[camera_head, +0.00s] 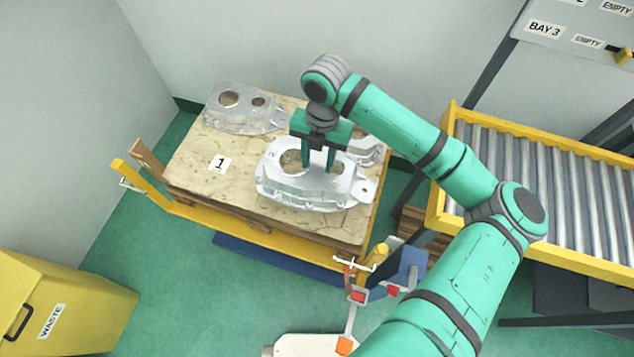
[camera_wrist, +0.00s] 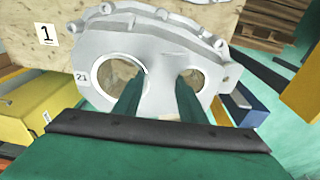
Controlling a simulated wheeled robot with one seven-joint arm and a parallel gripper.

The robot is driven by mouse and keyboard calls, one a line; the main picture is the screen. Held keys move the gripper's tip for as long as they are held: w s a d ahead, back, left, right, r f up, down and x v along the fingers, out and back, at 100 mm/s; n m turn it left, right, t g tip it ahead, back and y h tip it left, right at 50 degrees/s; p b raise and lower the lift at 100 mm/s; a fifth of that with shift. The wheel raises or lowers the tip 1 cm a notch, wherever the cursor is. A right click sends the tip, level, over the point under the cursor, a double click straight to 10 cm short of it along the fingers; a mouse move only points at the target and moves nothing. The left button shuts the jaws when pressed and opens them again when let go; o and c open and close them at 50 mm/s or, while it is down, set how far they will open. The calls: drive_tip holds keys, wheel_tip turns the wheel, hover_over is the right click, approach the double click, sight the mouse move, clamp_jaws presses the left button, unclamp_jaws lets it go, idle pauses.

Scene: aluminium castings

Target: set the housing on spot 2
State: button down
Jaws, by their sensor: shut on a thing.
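My gripper (camera_head: 319,168) is shut on a silvery cast housing (camera_head: 295,190) at the front right part of the plywood-topped pallet (camera_head: 200,178). In the wrist view, the fingers (camera_wrist: 160,85) reach into the housing's two round openings, gripping the web between them. That housing (camera_wrist: 110,47) carries a label reading 21. I cannot tell for sure whether it rests on the pallet or hangs just above it. A second housing (camera_head: 232,120) lies at the pallet's back left. A third (camera_head: 368,152) is partly hidden behind my gripper and the held housing. No spot marked 2 is clearly visible.
A label reading 1 (camera_head: 219,163) lies on the pallet's left. A yellow-framed roller conveyor (camera_head: 560,190) stands at right, below a board reading BAY 3 (camera_head: 545,29). A yellow waste bin (camera_head: 70,300) is at lower left. Walls close off the back and left.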

drive_tip(key=f, duration=0.7)
drive_tip(key=shift+w+f, duration=0.25)
drive_tip(key=shift+s+d+f, duration=0.15)
drive_tip(key=shift+d+f, duration=0.05)
drive_tip(key=shift+f, duration=0.25)
drive_tip(key=shift+a+f, duration=0.15)
drive_tip(key=shift+f, duration=1.25)
drive_tip(key=c, duration=1.1)
unclamp_jaws()
drive_tip(key=r, duration=0.8)
drive_tip(key=w+r, duration=0.1)
drive_tip(key=r, duration=0.3)
drive_tip(key=shift+d, duration=0.4)
